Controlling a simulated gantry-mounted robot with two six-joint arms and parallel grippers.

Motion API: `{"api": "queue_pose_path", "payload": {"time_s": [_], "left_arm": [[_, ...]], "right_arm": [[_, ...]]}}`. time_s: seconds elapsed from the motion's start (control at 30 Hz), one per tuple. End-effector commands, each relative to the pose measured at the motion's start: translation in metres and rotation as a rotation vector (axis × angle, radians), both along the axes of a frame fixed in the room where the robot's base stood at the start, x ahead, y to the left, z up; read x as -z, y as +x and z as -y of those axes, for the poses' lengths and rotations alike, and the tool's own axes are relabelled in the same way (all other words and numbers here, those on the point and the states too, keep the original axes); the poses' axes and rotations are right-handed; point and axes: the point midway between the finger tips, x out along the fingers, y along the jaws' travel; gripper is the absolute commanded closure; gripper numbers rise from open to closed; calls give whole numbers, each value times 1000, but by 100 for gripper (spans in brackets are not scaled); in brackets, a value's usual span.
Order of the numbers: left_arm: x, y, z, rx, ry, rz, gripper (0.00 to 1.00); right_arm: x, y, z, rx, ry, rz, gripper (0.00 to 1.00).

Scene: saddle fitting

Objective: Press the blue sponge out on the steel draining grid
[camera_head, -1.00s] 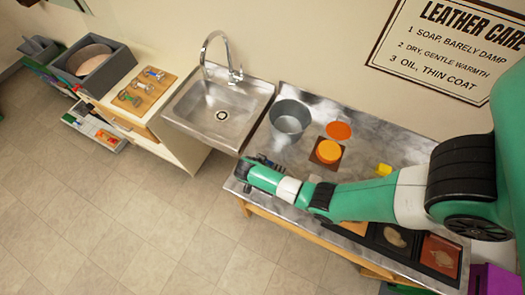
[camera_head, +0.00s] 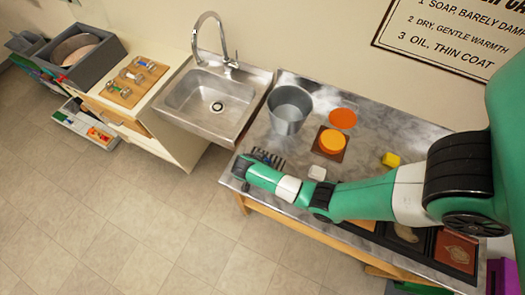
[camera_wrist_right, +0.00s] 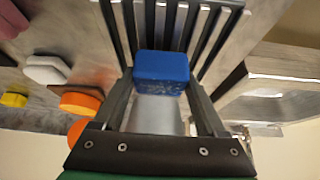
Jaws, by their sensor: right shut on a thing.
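The blue sponge (camera_wrist_right: 161,67) sits between the fingers of my right gripper (camera_wrist_right: 161,85) in the right wrist view. The gripper is shut on it. The dark slats of the steel draining grid (camera_wrist_right: 208,30) lie beside and behind the sponge in that view; I cannot tell whether the sponge touches them. In the head view the grid (camera_head: 270,157) shows at the bench's left end, partly covered by my right arm, and the sponge is hidden. My left gripper is not in view.
A metal bucket (camera_head: 289,112) stands behind the grid. An orange tin (camera_head: 332,141), an orange disc (camera_head: 343,118), a white block (camera_head: 317,172) and a yellow block (camera_head: 391,159) are on the steel bench (camera_head: 385,130). A sink (camera_head: 214,100) adjoins at left.

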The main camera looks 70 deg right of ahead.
Motion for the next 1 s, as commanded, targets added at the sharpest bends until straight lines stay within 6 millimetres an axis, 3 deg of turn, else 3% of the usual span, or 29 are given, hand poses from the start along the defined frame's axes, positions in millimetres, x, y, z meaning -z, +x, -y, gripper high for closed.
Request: {"api": "queue_pose_path", "payload": {"time_s": [1.0], "left_arm": [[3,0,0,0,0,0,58]], "right_arm": [[5,0,0,0,0,-1,70]]}}
